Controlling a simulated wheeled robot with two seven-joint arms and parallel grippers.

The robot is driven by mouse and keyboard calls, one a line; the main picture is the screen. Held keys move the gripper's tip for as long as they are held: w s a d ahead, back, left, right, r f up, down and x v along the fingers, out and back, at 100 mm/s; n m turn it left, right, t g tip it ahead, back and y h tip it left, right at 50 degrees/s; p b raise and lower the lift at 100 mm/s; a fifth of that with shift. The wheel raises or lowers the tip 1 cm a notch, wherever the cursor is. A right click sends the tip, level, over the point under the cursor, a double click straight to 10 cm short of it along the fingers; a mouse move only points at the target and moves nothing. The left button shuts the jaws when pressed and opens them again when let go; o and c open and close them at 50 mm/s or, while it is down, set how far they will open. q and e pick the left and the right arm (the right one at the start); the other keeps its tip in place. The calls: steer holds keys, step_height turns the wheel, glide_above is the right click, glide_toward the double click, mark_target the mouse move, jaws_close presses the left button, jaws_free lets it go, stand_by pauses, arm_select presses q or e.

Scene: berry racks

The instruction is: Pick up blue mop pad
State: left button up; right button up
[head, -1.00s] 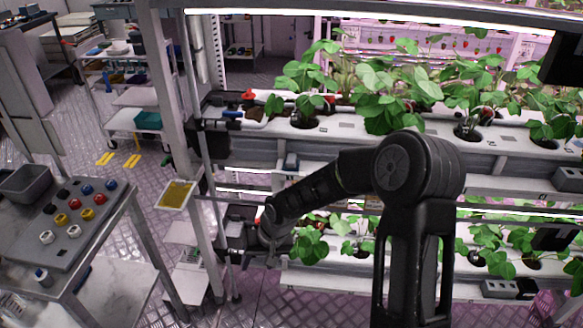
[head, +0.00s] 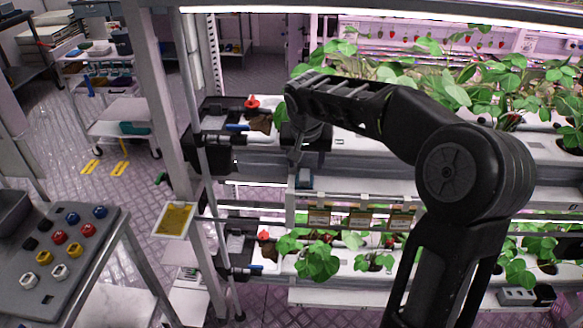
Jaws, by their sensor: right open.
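I cannot pick out a blue mop pad for certain. A small blue item (head: 73,53) lies on the top shelf of the cart at the back left, too small to identify. My right gripper (head: 297,152) hangs down in front of the upper plant rack, near its left end. It is open, and its fingers are partly lost against dark parts behind. It is far from the cart. My left gripper is not in view.
The upper plant rack (head: 350,143) and lower plants (head: 318,262) fill the right side. A metal post (head: 160,95) stands left of them. A grey button panel (head: 95,238) is at the lower left. Open floor (head: 60,150) lies between panel and cart (head: 122,110).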

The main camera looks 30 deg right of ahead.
mark_target(305, 174)
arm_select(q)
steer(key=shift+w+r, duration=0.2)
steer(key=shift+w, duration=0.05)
arm_select(e)
steer(key=shift+w+x, duration=0.25)
steer(key=shift+x, duration=1.15)
steer(key=shift+r, duration=0.15)
steer(key=shift+d+f+p, duration=0.1)
steer(key=shift+f+p, duration=0.2)
steer(key=shift+p, duration=0.1)
steer(key=p+x, duration=0.1)
steer(key=x, duration=0.2)
steer(key=shift+w+d+f, duration=0.15)
steer(key=shift+w+f, duration=0.05)
steer(key=shift+f, duration=0.1)
steer(key=shift+w+d+f, duration=0.1)
steer(key=shift+w+f, duration=0.1)
steer(key=shift+f, duration=0.25)
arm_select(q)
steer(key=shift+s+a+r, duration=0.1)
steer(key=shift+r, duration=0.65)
